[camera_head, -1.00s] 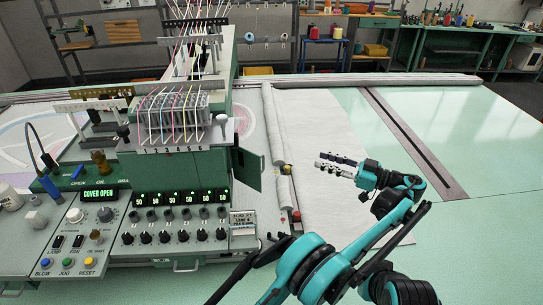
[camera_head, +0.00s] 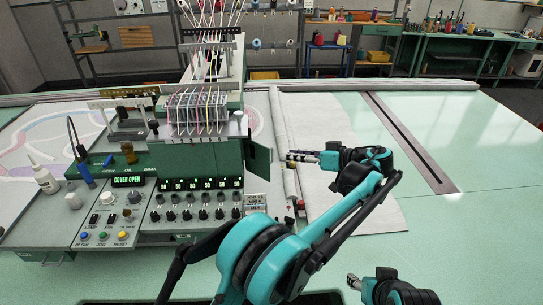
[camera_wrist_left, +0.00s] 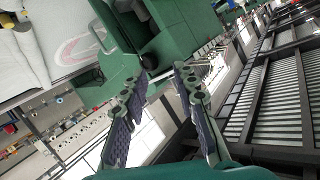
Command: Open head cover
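The green tufting head (camera_head: 200,157) stands at centre left, with several threads running down into it. Its cover (camera_head: 259,160) is a green flap standing out from the head's right side. The small display (camera_head: 128,181) reads COVER OPEN. My left gripper (camera_head: 292,157) is just right of the flap, pointing left at it, with a small gap showing. In the left wrist view its two fingers (camera_wrist_left: 161,75) are apart with nothing between them, and green machine parts (camera_wrist_left: 122,60) lie ahead. My right gripper (camera_head: 352,282) is low at the bottom right, away from the head; its opening is unclear.
A control panel (camera_head: 105,215) with knobs and coloured buttons is at the front left. A glue-like white bottle (camera_head: 43,177) stands beside it. Rolled grey cloth (camera_head: 283,140) lies right of the head. The pale green table (camera_head: 470,135) is clear farther right.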

